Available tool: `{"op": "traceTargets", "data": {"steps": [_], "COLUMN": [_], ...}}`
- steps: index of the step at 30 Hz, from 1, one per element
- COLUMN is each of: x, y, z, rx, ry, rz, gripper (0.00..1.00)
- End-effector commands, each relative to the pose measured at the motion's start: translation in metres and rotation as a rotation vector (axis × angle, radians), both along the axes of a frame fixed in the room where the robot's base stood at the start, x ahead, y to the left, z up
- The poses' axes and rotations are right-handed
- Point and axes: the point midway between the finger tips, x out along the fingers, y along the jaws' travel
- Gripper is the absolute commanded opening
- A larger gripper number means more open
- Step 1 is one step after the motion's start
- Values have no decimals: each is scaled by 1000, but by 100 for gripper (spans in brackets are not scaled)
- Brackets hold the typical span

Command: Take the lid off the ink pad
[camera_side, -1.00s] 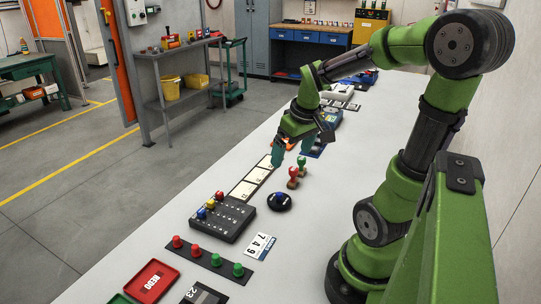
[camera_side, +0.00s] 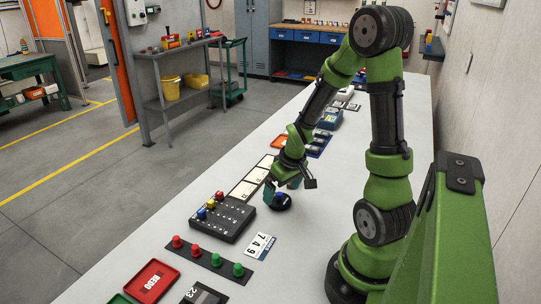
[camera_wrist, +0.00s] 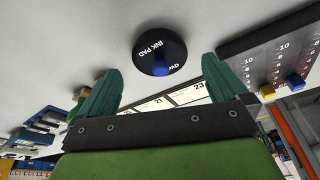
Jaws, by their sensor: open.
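The ink pad (camera_side: 283,203) is a round dark disc on the white table, with its lid on and a blue knob on top. In the wrist view the ink pad (camera_wrist: 148,45) shows the words INK PAD on its lid, and the blue knob (camera_wrist: 161,68) sticks up from it. My gripper (camera_side: 281,189) is over the ink pad in the side view and partly hides it. In the wrist view the green fingers of my gripper (camera_wrist: 162,74) are wide apart with nothing between them, one to each side of the knob. I cannot tell the exact height gap.
A black box with coloured knobs (camera_side: 222,221) stands left of the ink pad. Pale numbered cards (camera_side: 243,190) lie in a row behind it. A 749 card (camera_side: 261,246), a strip of red and green buttons (camera_side: 208,260) and a red tray (camera_side: 152,281) are nearer the camera.

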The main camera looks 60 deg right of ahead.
Motion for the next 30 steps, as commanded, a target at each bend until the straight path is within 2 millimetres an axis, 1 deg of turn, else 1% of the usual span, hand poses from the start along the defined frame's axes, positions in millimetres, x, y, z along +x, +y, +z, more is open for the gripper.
{"op": "traceTargets", "data": {"steps": [1, 4, 12, 13, 21, 24, 30], "x": [2, 4, 5, 5, 5, 5, 5], "y": [0, -1, -2, -2, -2, -2, -2], "z": [-7, -15, -17, -17, -17, -17, -17], "rx": [4, 1, -2, -2, -2, -2, -2], "ry": [3, 1, -1, -1, -1, -1, -1], "rz": [0, 0, 0, 0, 0, 0, 0], "gripper": [100, 100, 100, 98, 57, 44, 43]}}
